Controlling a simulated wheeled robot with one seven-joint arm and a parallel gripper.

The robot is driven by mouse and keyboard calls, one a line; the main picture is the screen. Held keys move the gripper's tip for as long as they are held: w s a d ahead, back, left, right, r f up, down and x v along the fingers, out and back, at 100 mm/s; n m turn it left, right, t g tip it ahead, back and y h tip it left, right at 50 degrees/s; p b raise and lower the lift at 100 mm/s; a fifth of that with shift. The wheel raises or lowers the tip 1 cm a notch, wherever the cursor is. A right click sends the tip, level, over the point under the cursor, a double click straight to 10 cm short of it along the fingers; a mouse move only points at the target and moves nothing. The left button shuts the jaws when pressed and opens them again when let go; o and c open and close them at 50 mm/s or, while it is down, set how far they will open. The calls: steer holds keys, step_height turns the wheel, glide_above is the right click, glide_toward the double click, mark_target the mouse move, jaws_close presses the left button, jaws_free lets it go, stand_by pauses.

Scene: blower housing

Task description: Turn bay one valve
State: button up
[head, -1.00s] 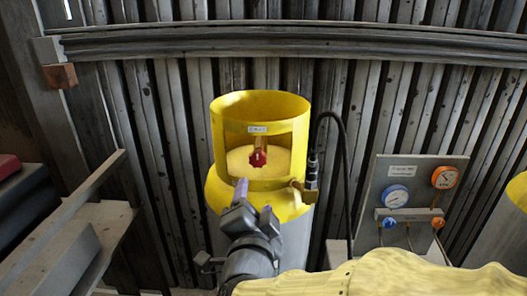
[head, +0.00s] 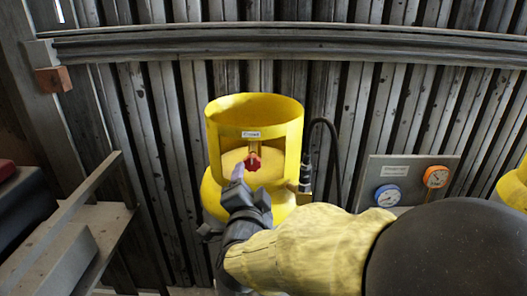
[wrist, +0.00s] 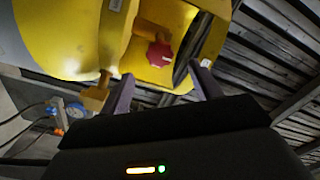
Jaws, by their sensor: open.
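The red valve knob (head: 253,162) sits on a brass stem inside the opening of the yellow collar (head: 214,135) on top of a gas cylinder. A small white label (head: 251,134) is on the collar above the knob. My gripper (head: 249,184) is open and empty, just in front of and below the knob in the head view. In the wrist view, the knob (wrist: 160,54) shows beyond and between the spread fingers (wrist: 160,80), closer to the right finger. I see no contact with it. My forearm hides the lower part of the cylinder.
A black hose and brass fitting (head: 305,178) stand at the collar's right side. A gauge panel (head: 405,168) with blue and orange dials is further right. Another yellow cylinder (head: 514,187) is at the right edge. A metal frame (head: 95,225) stands at left.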

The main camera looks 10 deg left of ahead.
mark_target(252, 166)
steer(key=p+x, duration=0.3)
steer(key=x, duration=0.7)
steer(key=shift+w+p, duration=0.1)
steer(key=shift+p, duration=0.25)
steer(key=shift+d, duration=0.1)
steer(key=shift+c, duration=0.2)
steer(key=c, duration=0.9)
